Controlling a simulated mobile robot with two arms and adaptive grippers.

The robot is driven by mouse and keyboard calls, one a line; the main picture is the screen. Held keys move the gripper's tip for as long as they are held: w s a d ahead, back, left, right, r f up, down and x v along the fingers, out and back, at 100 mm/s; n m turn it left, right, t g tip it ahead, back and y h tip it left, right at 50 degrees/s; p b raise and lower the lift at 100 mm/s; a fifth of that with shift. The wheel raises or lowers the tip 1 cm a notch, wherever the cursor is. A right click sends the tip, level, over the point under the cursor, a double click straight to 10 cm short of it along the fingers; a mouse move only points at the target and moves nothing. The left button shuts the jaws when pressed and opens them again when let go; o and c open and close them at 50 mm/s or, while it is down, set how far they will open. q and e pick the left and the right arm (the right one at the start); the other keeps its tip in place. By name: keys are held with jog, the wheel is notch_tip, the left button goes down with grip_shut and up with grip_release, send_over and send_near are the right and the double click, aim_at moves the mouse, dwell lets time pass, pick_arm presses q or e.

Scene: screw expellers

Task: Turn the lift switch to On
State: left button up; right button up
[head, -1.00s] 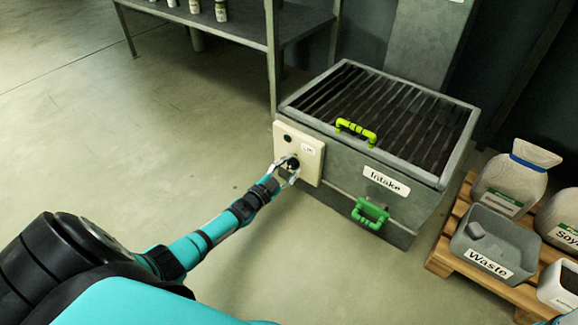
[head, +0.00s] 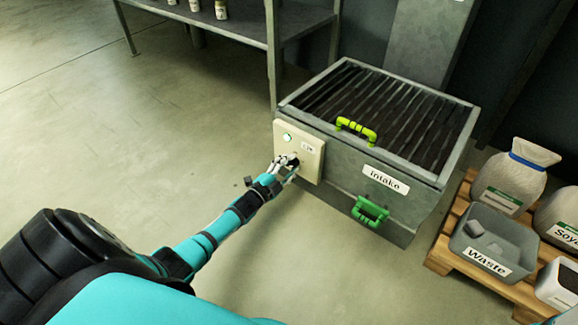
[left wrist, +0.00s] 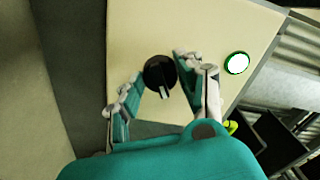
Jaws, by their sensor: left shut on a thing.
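The lift switch is a round black knob (left wrist: 158,71) with a pale pointer mark, on a cream panel (head: 312,158) at the left side of the grey intake box. My left gripper (head: 287,163) is at the knob, with one finger on each side of it, shut on it. The left wrist view shows the two teal and grey fingers (left wrist: 156,82) around the knob. A round lamp (head: 287,137) above the knob glows white with a green rim; it also shows in the left wrist view (left wrist: 237,63). My right gripper is not in view.
The intake box (head: 385,185) has a slatted grate top, a yellow-green handle (head: 356,131) and a green handle (head: 370,211). A metal shelf (head: 235,25) stands behind. A pallet (head: 441,252) at right bears a waste bin (head: 519,248) and sacks. The floor at left is clear.

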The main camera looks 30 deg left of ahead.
pick_arm(q)
jog(key=o, duration=1.2)
jog(key=shift+c, duration=0.2)
jog(key=s+a, duration=0.1)
jog(key=s, duration=1.1)
